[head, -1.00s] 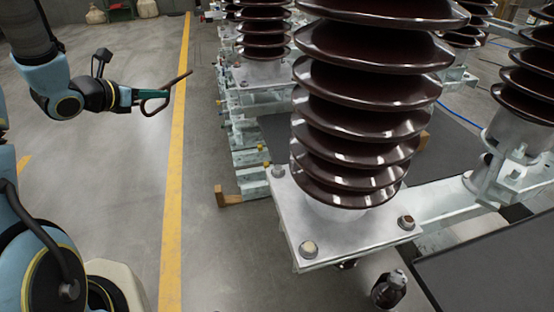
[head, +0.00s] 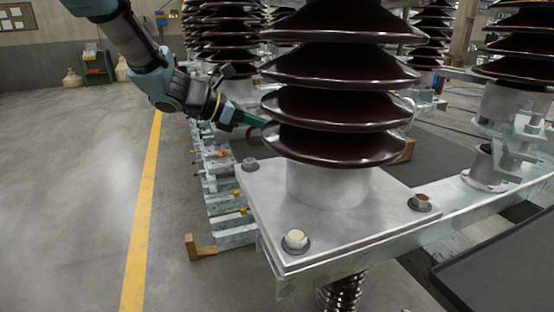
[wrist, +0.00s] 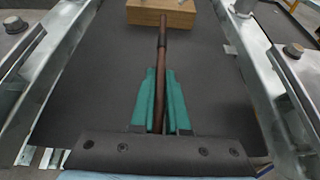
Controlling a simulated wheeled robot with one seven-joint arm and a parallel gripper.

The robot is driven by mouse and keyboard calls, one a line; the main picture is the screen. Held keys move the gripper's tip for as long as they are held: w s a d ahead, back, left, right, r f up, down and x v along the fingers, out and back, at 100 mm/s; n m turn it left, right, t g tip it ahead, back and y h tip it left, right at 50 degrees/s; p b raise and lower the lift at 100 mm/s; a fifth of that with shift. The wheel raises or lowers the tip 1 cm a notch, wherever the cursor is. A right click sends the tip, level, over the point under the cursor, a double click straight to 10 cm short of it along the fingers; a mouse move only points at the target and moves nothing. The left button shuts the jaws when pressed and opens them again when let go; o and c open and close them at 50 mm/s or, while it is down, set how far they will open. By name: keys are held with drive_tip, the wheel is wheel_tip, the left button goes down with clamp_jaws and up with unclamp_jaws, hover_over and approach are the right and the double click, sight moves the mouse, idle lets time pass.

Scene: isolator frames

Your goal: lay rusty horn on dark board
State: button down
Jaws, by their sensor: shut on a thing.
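The rusty horn (wrist: 162,48), a thin brown rod with a darker far end, is held lengthwise between the green fingers of my gripper (wrist: 160,74) in the wrist view. In the head view my gripper (head: 246,118) reaches behind the brown ribbed insulator, which hides most of the horn. A dark flat board (wrist: 90,65) lies below the gripper and horn in the wrist view, between metal beams. A dark sheet also shows behind the insulator in the head view (head: 438,148). I cannot tell the horn's height above it.
The large insulator (head: 335,105) on its bolted metal plate (head: 240,195) stands close beside my arm. A wooden block (wrist: 160,12) lies beyond the horn tip. Another dark panel (head: 510,260) is at lower right. Open floor lies left of the yellow line (head: 140,230).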

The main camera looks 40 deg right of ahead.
sight(259, 146)
drive_tip(key=shift+f+b, duration=0.4)
drive_tip(key=shift+f, duration=2.7)
drive_tip(key=c, duration=0.9)
unclamp_jaws()
